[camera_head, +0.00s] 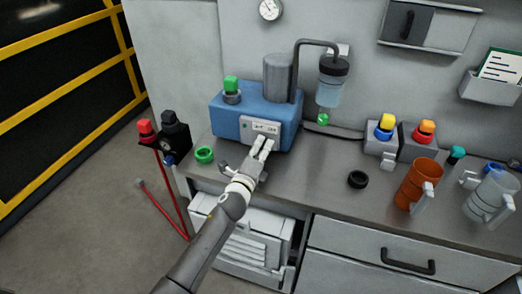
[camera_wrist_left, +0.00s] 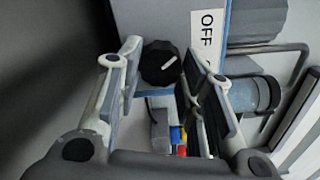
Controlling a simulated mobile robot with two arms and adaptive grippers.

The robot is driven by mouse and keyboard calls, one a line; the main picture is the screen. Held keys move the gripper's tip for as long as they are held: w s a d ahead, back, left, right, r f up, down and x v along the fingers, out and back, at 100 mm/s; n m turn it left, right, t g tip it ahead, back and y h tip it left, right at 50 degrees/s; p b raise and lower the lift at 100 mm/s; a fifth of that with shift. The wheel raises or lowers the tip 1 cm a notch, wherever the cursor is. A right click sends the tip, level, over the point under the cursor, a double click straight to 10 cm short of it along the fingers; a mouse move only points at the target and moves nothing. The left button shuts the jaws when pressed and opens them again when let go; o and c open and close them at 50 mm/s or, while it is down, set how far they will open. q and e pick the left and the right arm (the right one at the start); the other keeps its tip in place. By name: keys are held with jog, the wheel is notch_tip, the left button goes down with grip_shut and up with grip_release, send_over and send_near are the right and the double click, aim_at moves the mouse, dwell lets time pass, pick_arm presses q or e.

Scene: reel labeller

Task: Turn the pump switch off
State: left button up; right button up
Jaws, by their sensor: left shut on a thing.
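The pump is a blue box (camera_head: 228,120) with a grey motor cylinder on top, at the back left of the bench. Its front has a pale label plate (camera_head: 262,127). My left gripper (camera_head: 264,143) reaches this front from below. In the left wrist view the pump switch is a round black knob (camera_wrist_left: 160,64) with a white pointer line slanting up to the right, towards a white OFF label (camera_wrist_left: 207,38). The fingers of my left gripper (camera_wrist_left: 163,50) are shut on the knob, one on each side. The knob is hidden by the fingers in the head view.
A green ring (camera_head: 205,155) and a black ring (camera_head: 357,180) lie on the bench (camera_head: 310,185). An orange jug (camera_head: 416,186) and a clear jug (camera_head: 489,196) stand at the right. A bottle (camera_head: 331,82) hangs beside the pump. Grey boxes with coloured caps stand behind.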

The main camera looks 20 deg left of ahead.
pick_arm(q)
jog(key=shift+n, duration=0.7)
jog(key=o, duration=1)
jog(key=shift+s, duration=0.15)
jog(key=s, duration=1.1)
jog(key=shift+s+a, duration=0.2)
jog(key=shift+s, duration=0.15)
